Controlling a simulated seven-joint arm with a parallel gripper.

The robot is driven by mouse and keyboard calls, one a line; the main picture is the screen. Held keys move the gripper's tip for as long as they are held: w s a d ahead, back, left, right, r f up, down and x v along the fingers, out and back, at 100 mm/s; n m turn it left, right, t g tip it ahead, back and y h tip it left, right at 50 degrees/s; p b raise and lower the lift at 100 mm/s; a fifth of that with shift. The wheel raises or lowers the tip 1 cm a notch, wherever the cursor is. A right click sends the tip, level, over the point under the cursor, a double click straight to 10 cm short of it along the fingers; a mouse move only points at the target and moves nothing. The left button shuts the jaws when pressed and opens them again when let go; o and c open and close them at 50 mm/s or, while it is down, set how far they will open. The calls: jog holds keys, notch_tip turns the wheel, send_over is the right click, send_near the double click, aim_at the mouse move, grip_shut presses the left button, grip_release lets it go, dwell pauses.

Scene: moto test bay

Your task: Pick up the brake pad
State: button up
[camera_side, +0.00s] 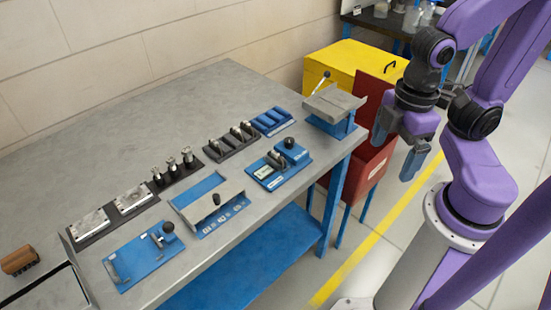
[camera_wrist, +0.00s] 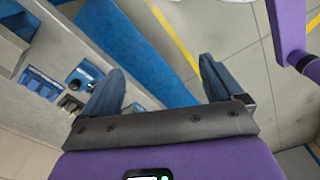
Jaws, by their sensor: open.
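My gripper (camera_side: 396,150) hangs open and empty off the table's right end, in front of the red bin. In the wrist view its two fingers stand wide apart with nothing between them (camera_wrist: 160,75). No part is unmistakably a brake pad. Two flat pale metal blocks (camera_side: 133,199) lie on a dark strip at the table's left. A blue fixture (camera_side: 278,165) with a small pale part and a black knob sits near the right front edge. It also seems to show in the wrist view (camera_wrist: 85,73).
The grey table (camera_side: 150,110) has a clear back half. Blue and dark holders (camera_side: 232,142), upright metal pieces (camera_side: 172,172) and a raised grey plate (camera_side: 334,103) stand on it. A red bin (camera_side: 372,165) and yellow box (camera_side: 355,65) stand beyond its right end.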

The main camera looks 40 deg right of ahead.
jog(key=m, duration=3.1)
send_over(276, 153)
notch_tip(276, 153, down, 18)
jog(key=shift+w+r, duration=0.1)
jog(key=shift+r, duration=0.05)
jog(key=c, duration=1.3)
jog(key=shift+r, duration=0.15)
